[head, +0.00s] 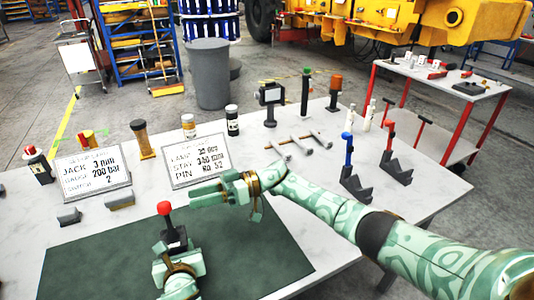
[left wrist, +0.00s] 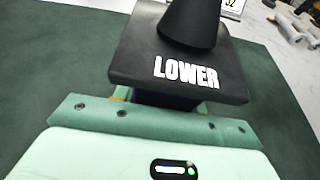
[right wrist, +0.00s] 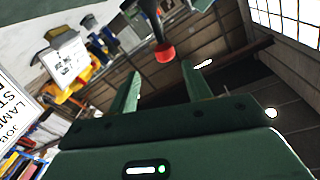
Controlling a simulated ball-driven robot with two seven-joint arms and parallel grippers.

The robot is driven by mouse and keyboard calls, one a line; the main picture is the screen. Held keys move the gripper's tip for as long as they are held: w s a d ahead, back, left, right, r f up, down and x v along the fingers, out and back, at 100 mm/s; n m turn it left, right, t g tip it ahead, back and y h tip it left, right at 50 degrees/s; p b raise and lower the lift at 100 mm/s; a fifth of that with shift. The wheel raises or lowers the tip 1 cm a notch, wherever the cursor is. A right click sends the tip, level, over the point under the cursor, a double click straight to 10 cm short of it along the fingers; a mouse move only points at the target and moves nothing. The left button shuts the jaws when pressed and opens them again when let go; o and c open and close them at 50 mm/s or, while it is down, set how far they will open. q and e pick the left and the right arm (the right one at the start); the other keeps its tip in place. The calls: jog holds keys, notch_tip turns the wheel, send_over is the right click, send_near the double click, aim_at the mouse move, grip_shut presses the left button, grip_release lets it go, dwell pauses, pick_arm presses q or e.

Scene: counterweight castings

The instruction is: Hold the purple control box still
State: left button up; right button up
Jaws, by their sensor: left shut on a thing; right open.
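The control box (head: 175,240) stands on the green mat at the front. It has a black top plate, a black boot and a lever with a red ball knob (head: 164,208). In the left wrist view its top plate (left wrist: 180,70) reads "LOWER"; the dark body beneath is mostly hidden. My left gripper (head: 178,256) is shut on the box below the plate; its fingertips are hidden. My right gripper (head: 208,192) is open and empty, above and a little right of the knob. The knob (right wrist: 165,52) shows beyond its fingers in the right wrist view.
The green mat (head: 90,260) has bare room left of the box. Two sign cards (head: 92,172) (head: 196,160) stand behind it. Grey blocks (head: 70,216), bottles (head: 188,125) and blue-handled (head: 348,150) and red-handled (head: 390,132) levers stand around the table. My right arm crosses the right side.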

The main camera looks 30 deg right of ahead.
jog(key=w+d+r+n+t+h, duration=0.1)
jog(key=d+t, duration=0.4)
jog(key=d, duration=0.5)
jog(key=w+d+r+n+t+h, duration=0.1)
jog(key=w+d+n+t, duration=0.2)
jog(key=d, duration=0.7)
jog(key=shift+w+r+n+t+h, duration=0.35)
jog(key=shift+w+t, duration=0.4)
jog(key=shift+t, duration=0.65)
jog(key=shift+a, duration=0.1)
